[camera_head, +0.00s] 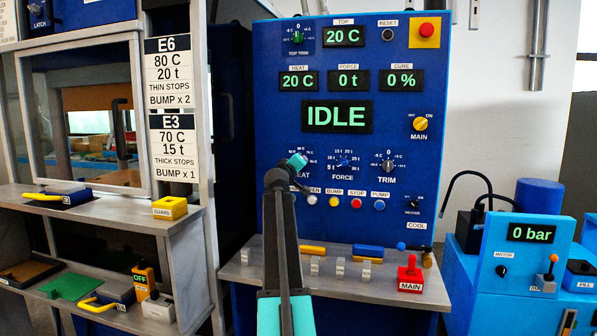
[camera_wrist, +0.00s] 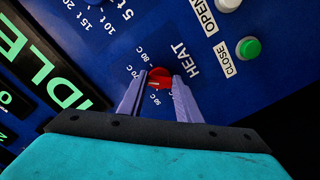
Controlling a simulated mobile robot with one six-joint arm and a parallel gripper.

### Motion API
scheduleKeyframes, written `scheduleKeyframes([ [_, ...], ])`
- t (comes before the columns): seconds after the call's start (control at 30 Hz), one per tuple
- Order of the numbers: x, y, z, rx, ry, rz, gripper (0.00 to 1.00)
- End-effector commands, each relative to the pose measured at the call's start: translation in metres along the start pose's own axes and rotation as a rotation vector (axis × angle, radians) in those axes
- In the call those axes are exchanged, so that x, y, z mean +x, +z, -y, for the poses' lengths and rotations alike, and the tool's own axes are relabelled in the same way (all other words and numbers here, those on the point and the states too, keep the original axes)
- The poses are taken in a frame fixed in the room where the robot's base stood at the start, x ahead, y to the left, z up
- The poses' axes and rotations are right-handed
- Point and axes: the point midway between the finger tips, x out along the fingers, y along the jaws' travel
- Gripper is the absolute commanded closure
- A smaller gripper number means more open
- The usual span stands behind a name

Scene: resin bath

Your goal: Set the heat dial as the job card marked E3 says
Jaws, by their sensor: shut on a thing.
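The job card marked E3 (camera_head: 174,147) hangs at the left and reads 70 C, 15 t, thick stops, bump x 1. The heat dial (camera_wrist: 160,78) is a red knob on the blue panel, with temperature marks around it, 70 C and 80 C among them. I cannot tell for certain which mark it points at. My gripper (camera_wrist: 161,80) is shut on the dial, one finger on each side. In the head view, my gripper (camera_head: 297,161) hides most of the dial. The heat display (camera_head: 299,81) reads 20 C.
The E6 card (camera_head: 169,73) hangs above E3. The force dial (camera_head: 343,161) and trim dial (camera_head: 388,164) sit to the right of the heat dial. Push buttons, including the green close button (camera_wrist: 248,48), are close by. The main display (camera_head: 337,116) reads IDLE.

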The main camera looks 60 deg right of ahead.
Motion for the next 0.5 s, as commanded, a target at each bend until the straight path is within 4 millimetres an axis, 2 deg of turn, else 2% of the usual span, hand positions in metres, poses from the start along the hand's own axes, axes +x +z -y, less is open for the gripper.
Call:
scheduleKeyframes([
  [0.5,-0.0001,0.0018,0.0006,0.038,-0.001,0.004,0.91],
])
